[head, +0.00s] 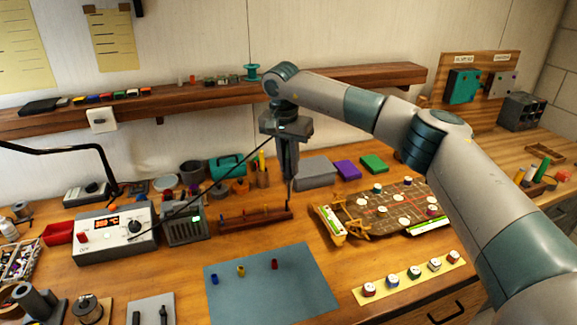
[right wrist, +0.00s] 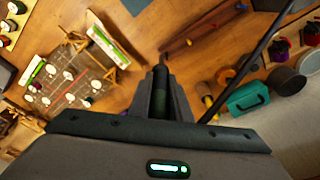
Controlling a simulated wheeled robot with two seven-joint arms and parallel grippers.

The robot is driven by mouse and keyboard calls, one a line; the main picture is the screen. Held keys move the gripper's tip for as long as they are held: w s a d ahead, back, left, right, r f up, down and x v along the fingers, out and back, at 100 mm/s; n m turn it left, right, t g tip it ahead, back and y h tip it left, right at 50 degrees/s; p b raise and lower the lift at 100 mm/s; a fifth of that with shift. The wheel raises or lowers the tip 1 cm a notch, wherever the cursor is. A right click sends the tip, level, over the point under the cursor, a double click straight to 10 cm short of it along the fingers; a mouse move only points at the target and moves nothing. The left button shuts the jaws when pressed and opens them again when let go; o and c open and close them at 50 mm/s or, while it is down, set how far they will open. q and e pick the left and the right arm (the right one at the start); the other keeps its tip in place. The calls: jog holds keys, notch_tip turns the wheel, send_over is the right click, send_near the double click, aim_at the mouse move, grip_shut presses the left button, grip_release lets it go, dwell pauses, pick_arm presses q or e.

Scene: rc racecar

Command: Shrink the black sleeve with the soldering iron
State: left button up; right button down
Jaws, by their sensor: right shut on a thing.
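My right gripper (head: 289,165) is shut on the dark soldering iron (head: 290,192), held tip down above the workbench, behind the blue-grey mat. In the right wrist view the iron (right wrist: 161,82) sits between the fingers, its tip pointing at the wooden bar rack (right wrist: 205,28). A black cord runs from the gripper to the soldering station (head: 115,235), whose orange display is lit. The rack (head: 255,217) stands below and left of the iron. The flat car frame (head: 385,210) lies to its right. I cannot make out the black sleeve. My left gripper is not in view.
The blue-grey mat (head: 272,290) holds small blue, yellow and red pieces. A yellow strip (head: 408,277) with several round parts lies front right. A grey box (head: 316,173), a teal case (head: 227,166) and a wall shelf (head: 225,97) stand behind. Most of the mat is clear.

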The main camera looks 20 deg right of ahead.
jog(key=shift+s+r+p, duration=0.2)
jog(key=shift+r+p, duration=0.25)
jog(key=shift+r, duration=0.75)
jog(key=shift+s, duration=0.1)
